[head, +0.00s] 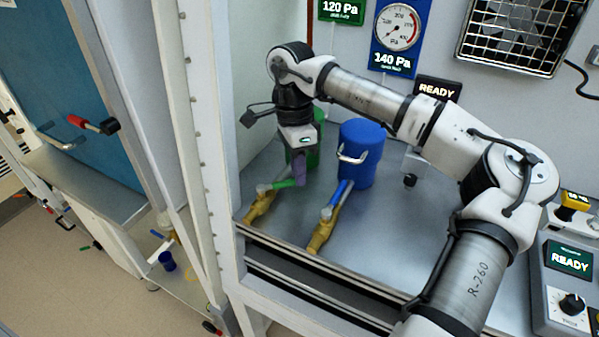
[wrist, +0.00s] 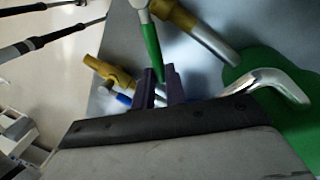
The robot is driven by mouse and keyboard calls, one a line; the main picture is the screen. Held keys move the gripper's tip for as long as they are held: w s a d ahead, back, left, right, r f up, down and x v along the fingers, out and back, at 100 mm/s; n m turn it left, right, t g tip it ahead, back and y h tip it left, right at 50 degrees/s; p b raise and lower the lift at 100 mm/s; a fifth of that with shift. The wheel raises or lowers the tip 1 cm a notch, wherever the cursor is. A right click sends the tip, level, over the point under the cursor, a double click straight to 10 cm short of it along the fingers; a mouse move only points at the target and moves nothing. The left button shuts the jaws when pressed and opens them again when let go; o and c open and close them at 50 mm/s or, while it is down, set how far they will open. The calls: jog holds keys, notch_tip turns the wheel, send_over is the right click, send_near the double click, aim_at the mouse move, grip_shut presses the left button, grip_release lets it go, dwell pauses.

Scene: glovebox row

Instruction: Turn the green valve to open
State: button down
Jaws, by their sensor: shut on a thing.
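The green valve has a brass body (head: 258,209) and a green lever (head: 283,184). The lever stands at a clear angle to the brass body and its pipe. My gripper (head: 300,181), with dark purple fingers, reaches down from above and is shut on the outer end of the green lever. In the wrist view the green lever (wrist: 151,42) runs down between the fingertips (wrist: 160,80), and the valve's brass body (wrist: 183,19) leads to a silver pipe. The fingers hide the lever's tip.
A green canister (wrist: 285,130) with a metal handle (wrist: 268,82) stands close by my gripper. To its right are a blue canister (head: 361,150) and a brass valve (head: 321,237) with a blue lever (head: 341,193). A white frame post (head: 192,150) stands at the left.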

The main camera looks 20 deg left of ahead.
dwell(0.4)
jog(key=c, duration=1.4)
grip_release()
jog(key=shift+c, duration=0.2)
notch_tip(320, 180, up, 14)
jog(key=w+a, duration=0.1)
jog(key=w, duration=0.1)
jog(key=shift+a+f+b, duration=0.15)
jog(key=shift+a+b, duration=0.2)
jog(key=shift+a, duration=0.05)
